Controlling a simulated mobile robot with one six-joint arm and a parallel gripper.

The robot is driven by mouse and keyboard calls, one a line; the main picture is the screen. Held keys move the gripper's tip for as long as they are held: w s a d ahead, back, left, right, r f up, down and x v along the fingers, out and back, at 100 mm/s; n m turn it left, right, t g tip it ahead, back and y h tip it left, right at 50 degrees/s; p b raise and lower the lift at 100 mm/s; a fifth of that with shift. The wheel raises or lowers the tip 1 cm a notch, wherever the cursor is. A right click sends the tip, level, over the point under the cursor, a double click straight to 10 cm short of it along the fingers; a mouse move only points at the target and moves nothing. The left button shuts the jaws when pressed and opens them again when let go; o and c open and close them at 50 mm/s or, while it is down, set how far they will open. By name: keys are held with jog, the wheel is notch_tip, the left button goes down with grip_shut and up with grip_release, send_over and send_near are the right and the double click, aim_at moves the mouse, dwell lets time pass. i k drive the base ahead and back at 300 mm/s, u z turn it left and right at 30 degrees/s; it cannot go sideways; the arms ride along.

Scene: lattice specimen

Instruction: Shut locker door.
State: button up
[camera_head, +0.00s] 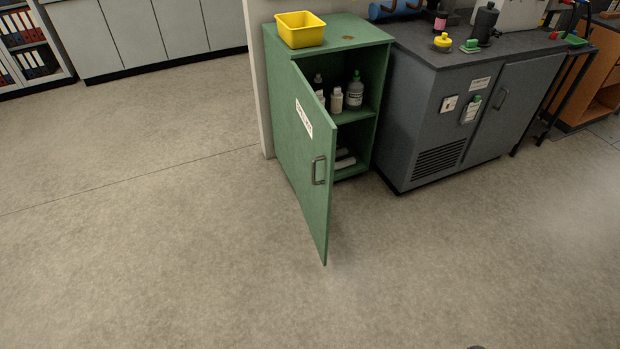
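The green locker (355,38) stands against the end of a wall, in the upper middle of the head view. Its green door (308,165) is hinged on the left and stands wide open, swung out toward the camera. The door carries a white label (304,118) and a metal pull handle (318,170) near its free edge. Several bottles (355,90) stand on the inner shelf, and white items lie on the lower level, partly hidden by the door. My gripper is not in view.
A yellow bin (300,29) sits on the locker top. A dark grey cabinet (425,110) with bottles on top stands close at right. Grey cabinets (150,35) and a binder shelf (28,45) stand at the back left. The floor in front and left is clear.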

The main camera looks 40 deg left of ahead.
aim_at(315, 130)
jog(key=u, duration=4.5)
jog(key=i, duration=0.1)
jog(key=z, duration=2.95)
jog(key=i, duration=1)
jog(key=u, duration=0.1)
jog(key=k, duration=0.5)
jog(key=z, duration=0.05)
